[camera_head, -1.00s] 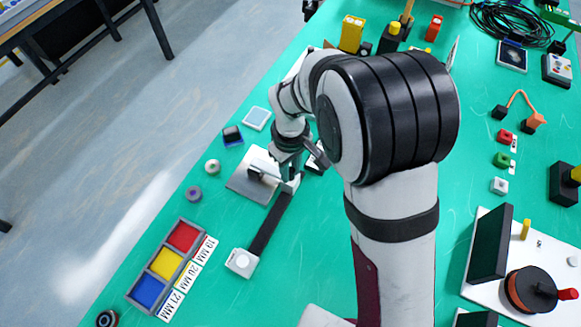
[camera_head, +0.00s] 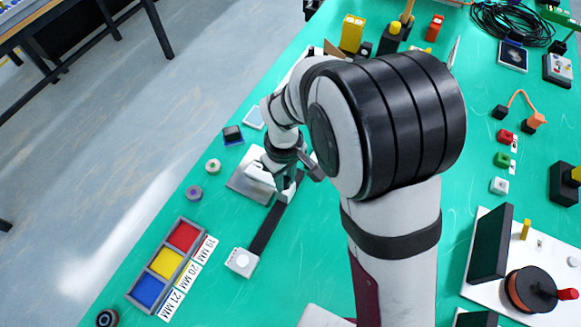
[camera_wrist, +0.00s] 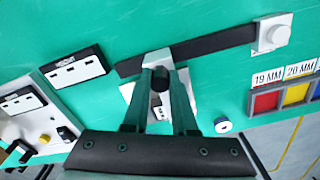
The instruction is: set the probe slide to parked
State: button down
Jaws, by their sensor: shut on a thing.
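The probe slide has a dark rail (camera_head: 266,230) with a white end block (camera_head: 242,262) at its lower left end in the head view. In the wrist view the rail (camera_wrist: 215,42) runs across the top, with the end block (camera_wrist: 273,34) at right. A pale carriage (camera_wrist: 157,58) with a black knob (camera_wrist: 161,79) sits on the rail, well away from the end block. My gripper (camera_wrist: 161,80) is shut on the knob. In the head view my gripper (camera_head: 284,187) is over the rail's upper part, and my arm hides the rail's far end.
A silver plate (camera_head: 244,184) lies beside the rail. A grey tray (camera_head: 134,298) with red, yellow and blue compartments stands at lower left. Small round parts (camera_head: 194,193) lie near the mat edge.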

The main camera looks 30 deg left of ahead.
jog(key=s, duration=1.1)
jog(key=c, duration=0.7)
grip_release()
jog(key=shift+r, duration=0.1)
jog(key=shift+w+r, duration=0.1)
jog(key=shift+r, duration=0.25)
notch_tip(320, 180, up, 15)
jog(key=shift+f, duration=0.1)
